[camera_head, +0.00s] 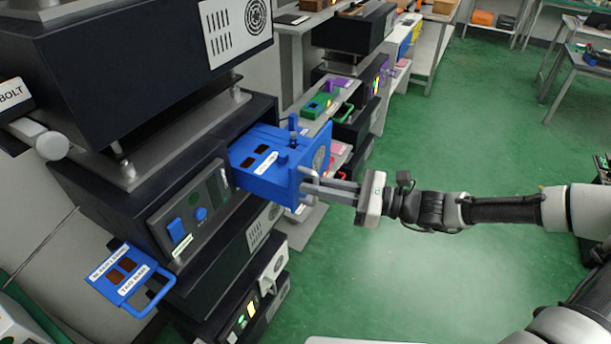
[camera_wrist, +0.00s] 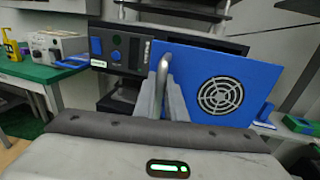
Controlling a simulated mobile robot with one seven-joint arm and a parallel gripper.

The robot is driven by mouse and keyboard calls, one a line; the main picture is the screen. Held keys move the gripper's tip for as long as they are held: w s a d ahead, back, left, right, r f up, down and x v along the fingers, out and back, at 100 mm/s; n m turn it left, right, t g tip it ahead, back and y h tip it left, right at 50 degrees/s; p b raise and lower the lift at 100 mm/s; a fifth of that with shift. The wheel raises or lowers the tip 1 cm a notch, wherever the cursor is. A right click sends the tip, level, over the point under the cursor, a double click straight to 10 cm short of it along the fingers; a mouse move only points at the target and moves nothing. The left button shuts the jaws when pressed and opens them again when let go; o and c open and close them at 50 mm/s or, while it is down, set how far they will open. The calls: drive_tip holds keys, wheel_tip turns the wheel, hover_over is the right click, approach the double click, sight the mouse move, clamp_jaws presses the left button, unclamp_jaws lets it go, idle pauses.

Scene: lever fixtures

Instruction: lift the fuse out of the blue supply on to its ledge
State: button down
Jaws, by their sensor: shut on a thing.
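I cannot tell which of these is the fuse. In the wrist view the supply's blue front (camera_wrist: 240,75) has a round fan grille. My gripper (camera_head: 308,184) is shut on the grey handle (camera_wrist: 160,82) at that front; it also shows in the wrist view (camera_wrist: 168,92). A blue ledge (camera_head: 139,274) with two dark patches and labels juts out at the lower left.
The rack's control panel (camera_head: 190,212), with blue controls, is left of the supply. Dark units sit above and below it. A bench with a green unit (camera_head: 319,105) stands behind. Green floor (camera_head: 440,130) is open on the right.

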drive_tip(key=shift+f, duration=0.1)
drive_tip(key=c, duration=1.8)
unclamp_jaws()
drive_tip(key=shift+d, duration=0.2)
drive_tip(key=s+d, duration=0.1)
drive_tip(key=d, duration=0.4)
drive_tip(key=s+d, duration=0.1)
drive_tip(key=d, duration=0.5)
drive_tip(key=s+d, duration=0.1)
drive_tip(key=d, duration=0.5)
drive_tip(key=shift+s, duration=0.3)
